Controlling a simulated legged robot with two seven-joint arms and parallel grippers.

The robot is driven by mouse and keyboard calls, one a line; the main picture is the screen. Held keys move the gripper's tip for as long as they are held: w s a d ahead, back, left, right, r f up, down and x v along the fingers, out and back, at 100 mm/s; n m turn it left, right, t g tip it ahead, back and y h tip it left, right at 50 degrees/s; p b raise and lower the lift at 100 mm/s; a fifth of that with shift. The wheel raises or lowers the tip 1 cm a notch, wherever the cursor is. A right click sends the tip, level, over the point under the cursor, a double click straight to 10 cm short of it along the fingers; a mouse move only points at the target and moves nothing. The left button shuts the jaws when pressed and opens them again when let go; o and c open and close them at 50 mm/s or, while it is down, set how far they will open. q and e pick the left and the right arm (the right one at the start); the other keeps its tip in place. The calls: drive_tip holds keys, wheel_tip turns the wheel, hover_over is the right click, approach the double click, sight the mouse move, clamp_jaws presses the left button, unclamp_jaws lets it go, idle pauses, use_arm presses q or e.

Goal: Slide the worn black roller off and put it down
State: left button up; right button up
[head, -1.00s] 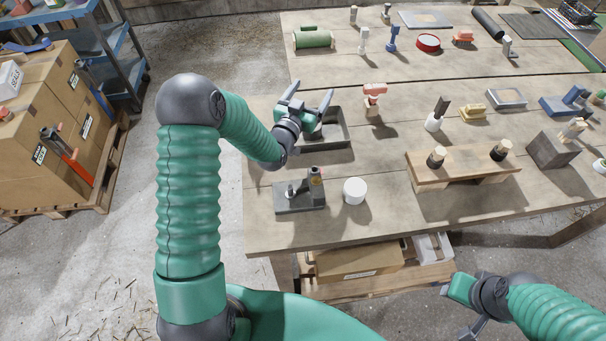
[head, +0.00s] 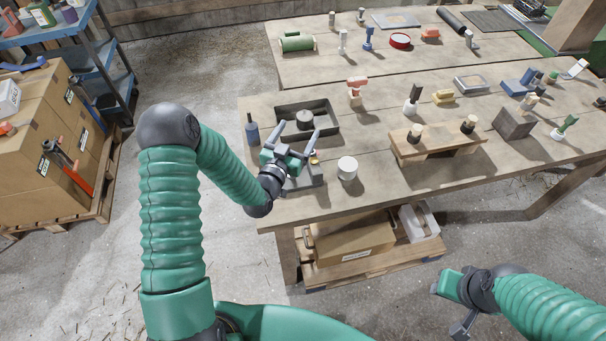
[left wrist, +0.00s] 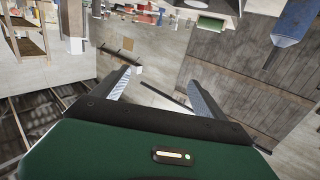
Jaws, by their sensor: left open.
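A dark grey-black cylinder, which looks like the worn roller (head: 304,119), stands inside the dark open tray (head: 338,128) near the table's left end. My left gripper (head: 297,130) is open and empty, its fingers just in front of the tray and apart from the cylinder. In the left wrist view the open fingers (left wrist: 160,88) have nothing between them. A grey fixture (head: 313,182) lies below this gripper and is largely hidden by it. A white cylinder (head: 347,168) stands right of the fixture. My right gripper (head: 453,304) is off the table's front edge; its jaw opening is unclear.
A blue bottle (head: 252,131) stands left of the tray. A wooden stand (head: 438,152) with two dark-banded pegs is to the right. Several tools and blocks fill the table's back and right. Cartons (head: 40,150) stand on a pallet at left. The front table strip is clear.

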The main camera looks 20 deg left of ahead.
use_arm(q)
drive_tip(key=s+d+f+m+g+h, duration=0.3)
drive_tip(key=s+d+f+m+g, duration=0.1)
drive_tip(key=s+d+f+g, duration=0.6)
drive_tip(key=s+a+r+n+g+y, duration=0.1)
drive_tip(key=s+r+n+g, duration=0.1)
drive_tip(key=s, duration=0.6)
drive_tip(key=s+a+r+n+g+y, duration=0.1)
drive_tip(key=s+r+g, duration=0.2)
drive_tip(key=s+r, duration=0.2)
drive_tip(key=shift+s+n+b, duration=0.4)
drive_tip(key=shift+s, duration=1.45)
drive_tip(key=shift+s+d+r, duration=0.1)
drive_tip(key=shift+d+r, duration=0.05)
